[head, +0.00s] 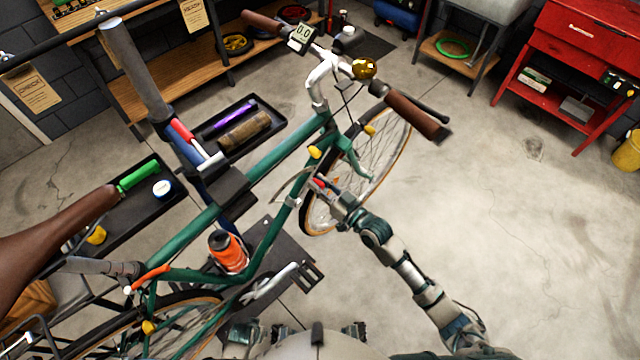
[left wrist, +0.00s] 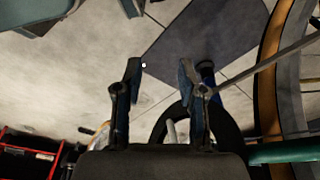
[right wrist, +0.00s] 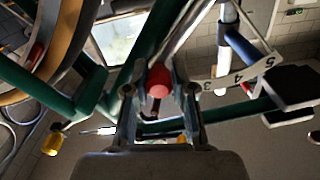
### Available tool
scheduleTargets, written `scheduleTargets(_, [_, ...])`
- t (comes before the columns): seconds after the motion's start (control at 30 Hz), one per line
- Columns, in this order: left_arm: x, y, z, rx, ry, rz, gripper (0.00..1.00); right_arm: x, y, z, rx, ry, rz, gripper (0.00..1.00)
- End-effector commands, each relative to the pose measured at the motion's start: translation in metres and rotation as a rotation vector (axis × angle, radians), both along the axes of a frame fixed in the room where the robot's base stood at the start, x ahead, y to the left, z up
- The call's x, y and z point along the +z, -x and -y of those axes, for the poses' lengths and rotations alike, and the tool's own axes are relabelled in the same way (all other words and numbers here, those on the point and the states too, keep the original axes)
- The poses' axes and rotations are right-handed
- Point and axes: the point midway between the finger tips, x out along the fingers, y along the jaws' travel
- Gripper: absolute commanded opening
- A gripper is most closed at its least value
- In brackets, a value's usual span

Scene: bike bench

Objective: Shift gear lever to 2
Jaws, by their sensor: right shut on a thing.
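The green bicycle (head: 277,152) is held up on a work stand. My right gripper (head: 322,188) is at the frame's down tube, beside a curved pale scale (head: 290,184). In the right wrist view the gear lever's red knob (right wrist: 158,80) sits between the fingertips of this gripper (right wrist: 160,78), which is shut on it. The numbered scale (right wrist: 237,76) there shows 5, 4 and 3 to the right of the knob; lower numbers are hidden by the gripper. My left gripper (left wrist: 158,80) shows only in its wrist view, fingers apart and empty above the floor.
The front wheel (head: 365,175) stands just beyond the right gripper. An orange bottle (head: 228,252) is on the frame, and trays (head: 270,148) hang by the stand. A red tool cabinet (head: 580,50) is at the back right.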

Motion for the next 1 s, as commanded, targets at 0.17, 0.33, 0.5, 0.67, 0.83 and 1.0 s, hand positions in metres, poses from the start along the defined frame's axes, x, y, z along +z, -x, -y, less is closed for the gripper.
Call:
scheduleTargets(0.17, [-0.023,0.018,-0.002,-0.004,-0.003,-0.021,0.40,0.006,0.003,-0.003,-0.003,0.073,0.057,0.00])
scheduleTargets(0.33, [-0.051,0.041,-0.006,-0.009,-0.005,-0.033,0.40,0.012,0.010,-0.010,-0.003,0.170,0.143,0.00])
scheduleTargets(0.5, [-0.069,0.062,-0.009,-0.013,-0.006,-0.041,0.40,0.014,0.015,-0.016,-0.004,0.240,0.207,0.00])
scheduleTargets(0.67, [-0.076,0.070,-0.011,-0.014,-0.007,-0.044,0.40,0.013,0.017,-0.018,-0.003,0.265,0.232,0.00])
scheduleTargets(0.83, [-0.077,0.070,-0.011,-0.014,-0.007,-0.044,0.40,0.012,0.017,-0.018,-0.003,0.266,0.232,0.00])
scheduleTargets(1.0, [-0.077,0.070,-0.011,-0.014,-0.007,-0.044,0.40,0.012,0.017,-0.018,-0.003,0.266,0.230,0.39])
